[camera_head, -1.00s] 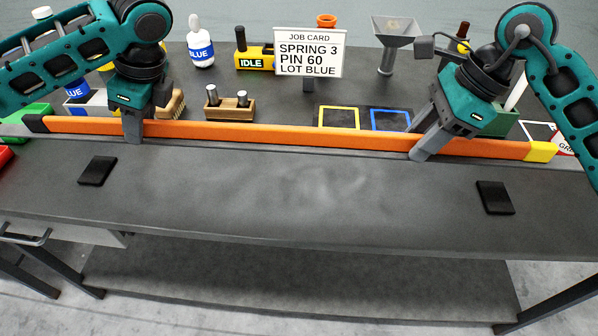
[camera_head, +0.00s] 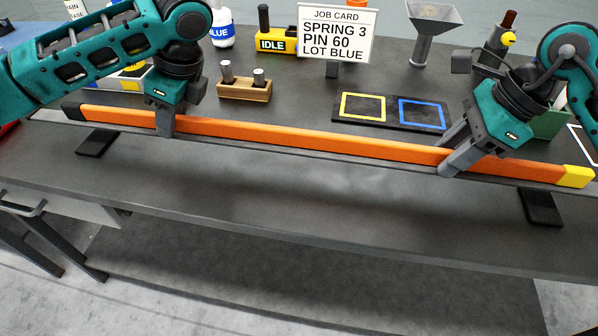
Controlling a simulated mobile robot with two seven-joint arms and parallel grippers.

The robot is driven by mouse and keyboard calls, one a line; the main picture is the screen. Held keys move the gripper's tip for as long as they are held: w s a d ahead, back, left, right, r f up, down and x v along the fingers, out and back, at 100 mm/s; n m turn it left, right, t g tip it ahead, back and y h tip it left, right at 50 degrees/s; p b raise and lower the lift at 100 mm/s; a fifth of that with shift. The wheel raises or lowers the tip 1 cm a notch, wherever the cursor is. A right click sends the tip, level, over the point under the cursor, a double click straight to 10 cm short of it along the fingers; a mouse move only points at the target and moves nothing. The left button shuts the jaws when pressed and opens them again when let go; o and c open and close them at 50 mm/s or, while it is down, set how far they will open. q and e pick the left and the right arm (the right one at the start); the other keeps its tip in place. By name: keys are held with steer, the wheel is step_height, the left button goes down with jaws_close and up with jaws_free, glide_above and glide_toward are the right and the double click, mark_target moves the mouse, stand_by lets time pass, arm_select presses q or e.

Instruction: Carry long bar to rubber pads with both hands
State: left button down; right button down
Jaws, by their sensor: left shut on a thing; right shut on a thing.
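The long orange bar (camera_head: 310,138) spans the bench, with a black left end and a yellow right end. My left gripper (camera_head: 165,130) is shut on it near the black end. My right gripper (camera_head: 450,168) is shut on it nearer the yellow end. A black rubber pad (camera_head: 97,143) lies on the bench just below the bar's left end in the picture. The other rubber pad (camera_head: 540,208) shows below the right end, its far part hidden by the bar. The bar seems to be above the bench, but the exact gap is unclear.
Behind the bar are a wooden block with metal pins (camera_head: 244,90), a job card (camera_head: 332,33), a black board with yellow and blue squares (camera_head: 391,118), and a grey funnel (camera_head: 425,25). The bench front (camera_head: 300,205) is clear.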

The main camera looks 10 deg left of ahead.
mark_target(181, 131)
stand_by(0.4)
